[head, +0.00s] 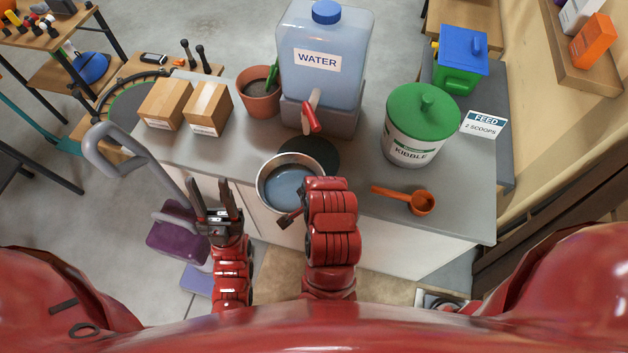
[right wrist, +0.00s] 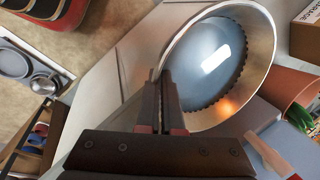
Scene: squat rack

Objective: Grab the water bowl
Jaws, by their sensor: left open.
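The water bowl (head: 291,184) is a round metal bowl with bluish water in it, at the front edge of the counter below the water tank. It fills the upper right of the right wrist view (right wrist: 215,65). My right gripper (right wrist: 162,90) has its two fingers close together at the bowl's near rim, with the rim between them. In the head view, my right gripper (head: 288,219) is at the bowl's front left rim, partly hidden by my wrist. My left gripper (head: 216,192) is open and empty, left of the bowl and apart from it.
Behind the bowl are a dark round mat (head: 318,153) and a water tank (head: 325,55) with a red tap (head: 311,118). A kibble bin (head: 420,125) and orange scoop (head: 415,200) stand right. Boxes (head: 208,108) and a pot (head: 258,98) stand left. A dish stand (right wrist: 28,70) sits lower down.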

